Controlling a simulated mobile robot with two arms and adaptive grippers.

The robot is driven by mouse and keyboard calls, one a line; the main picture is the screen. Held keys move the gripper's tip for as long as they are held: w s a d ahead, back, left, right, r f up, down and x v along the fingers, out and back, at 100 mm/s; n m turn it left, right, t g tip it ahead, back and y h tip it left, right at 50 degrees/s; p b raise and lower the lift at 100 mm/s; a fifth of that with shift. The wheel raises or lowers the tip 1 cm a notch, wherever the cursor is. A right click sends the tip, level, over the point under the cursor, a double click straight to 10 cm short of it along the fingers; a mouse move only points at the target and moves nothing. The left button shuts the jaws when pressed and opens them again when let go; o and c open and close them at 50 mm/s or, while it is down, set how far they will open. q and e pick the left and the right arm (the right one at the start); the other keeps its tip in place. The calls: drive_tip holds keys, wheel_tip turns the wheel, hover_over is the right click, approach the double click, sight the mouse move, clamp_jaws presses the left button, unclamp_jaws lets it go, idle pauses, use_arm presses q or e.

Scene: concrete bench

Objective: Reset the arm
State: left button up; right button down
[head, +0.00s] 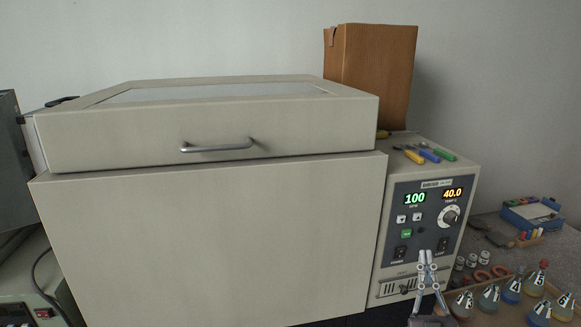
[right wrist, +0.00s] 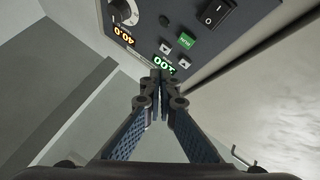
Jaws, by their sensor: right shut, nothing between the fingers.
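My right gripper (head: 427,258) is shut and empty in front of the control panel of a large beige lab machine. In the right wrist view its fingertips (right wrist: 161,78) meet, with the panel beyond them. I cannot tell whether they touch it. The machine (head: 220,230) has a closed lid (head: 100,140) with a metal handle (head: 216,146). The panel (head: 420,215) shows 100 in green and 40.0 in orange, with a knob (head: 449,215), a green button (head: 406,233) and black switches. It also shows in the right wrist view (right wrist: 150,35). My left gripper is not in view.
Several flasks with coloured liquid (head: 489,298) stand at the lower right, close to my right gripper. A blue box (head: 531,214) lies behind them. Screwdriver-like tools (head: 428,155) and a cardboard box (head: 370,75) are on top of or behind the machine. Other equipment (head: 35,280) stands at the left.

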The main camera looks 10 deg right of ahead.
drive_tip(key=s+a+f+n+g+y, duration=0.1)
drive_tip(key=s+a+f+g+y, duration=0.15)
drive_tip(key=a+f+g, duration=0.5)
drive_tip(key=s+a+f+n+g+y, duration=0.1)
drive_tip(key=a+f+g+y, duration=0.3)
drive_tip(key=f, duration=0.6)
drive_tip(key=s+a+f+g, duration=0.2)
drive_tip(key=s+f+g, duration=0.15)
drive_tip(key=s, duration=0.55)
drive_tip(key=s+a+f+m+g, duration=0.1)
drive_tip(key=s+f+g, duration=0.25)
drive_tip(key=s, duration=0.55)
drive_tip(key=s+a+f+g, duration=0.2)
drive_tip(key=s+g, duration=0.2)
drive_tip(key=s, duration=0.5)
wheel_tip(320, 180, down, 30)
drive_tip(key=s+b, duration=0.2)
drive_tip(key=s+d+f+g+b, duration=0.2)
drive_tip(key=s+f, duration=1.4)
drive_tip(key=f, duration=0.1)
drive_tip(key=shift+s+d+h, duration=0.35)
drive_tip(key=shift+s+d, duration=0.05)
